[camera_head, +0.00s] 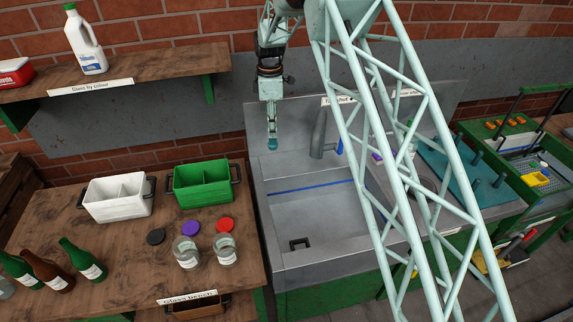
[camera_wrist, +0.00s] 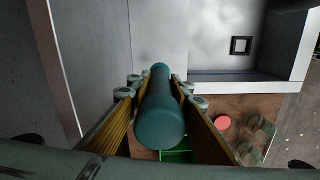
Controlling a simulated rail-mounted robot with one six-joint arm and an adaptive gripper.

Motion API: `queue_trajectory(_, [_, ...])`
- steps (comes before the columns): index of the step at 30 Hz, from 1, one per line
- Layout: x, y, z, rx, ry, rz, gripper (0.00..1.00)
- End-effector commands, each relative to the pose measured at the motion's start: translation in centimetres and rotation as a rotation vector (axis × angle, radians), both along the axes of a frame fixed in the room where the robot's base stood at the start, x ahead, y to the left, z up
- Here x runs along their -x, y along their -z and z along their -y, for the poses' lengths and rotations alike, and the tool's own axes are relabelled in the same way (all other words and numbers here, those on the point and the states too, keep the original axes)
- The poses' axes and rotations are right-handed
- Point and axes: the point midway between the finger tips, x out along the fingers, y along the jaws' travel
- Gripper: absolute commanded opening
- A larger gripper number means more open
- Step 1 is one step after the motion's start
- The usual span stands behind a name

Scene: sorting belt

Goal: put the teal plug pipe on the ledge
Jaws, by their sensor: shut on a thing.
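The teal plug pipe (camera_wrist: 161,118) is between the jaws of my gripper (camera_wrist: 160,95) in the wrist view, and its rounded end faces the camera. In the head view my gripper (camera_head: 271,112) points down, with the teal end of the pipe (camera_head: 272,143) below it. The gripper is shut on the pipe and holds it over the back left part of the grey sink unit (camera_head: 285,250). The flat strip behind the basin (camera_head: 292,160) may be the ledge; I cannot tell for sure.
A grey tap (camera_head: 319,135) stands right of the pipe. The glass bench at left holds a white crate (camera_head: 118,209), a green crate (camera_head: 203,195), jars and bottles. A teal peg board (camera_head: 465,175) lies at right, partly behind my lattice arm. The basin looks mostly empty.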

Motion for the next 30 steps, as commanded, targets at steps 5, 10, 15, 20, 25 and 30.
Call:
queue_trajectory(5, [0.0, -0.1, 0.0, 0.0, 0.0, 0.001, 0.0])
queue_trajectory(10, [0.0, 0.0, 0.0, 0.0, 0.001, 0.001, 0.0])
queue_trajectory(15, [0.0, 0.6, 0.0, 0.0, 0.001, 0.0, 0.0])
queue_trajectory(20, [0.0, 2.3, 0.0, 0.0, 0.001, -0.002, 0.0])
queue_trajectory(25, [0.0, 4.5, 0.0, 0.0, 0.001, -0.001, 0.0])
queue_trajectory(30, [0.0, 5.9, 0.0, 0.0, 0.001, -0.001, 0.0])
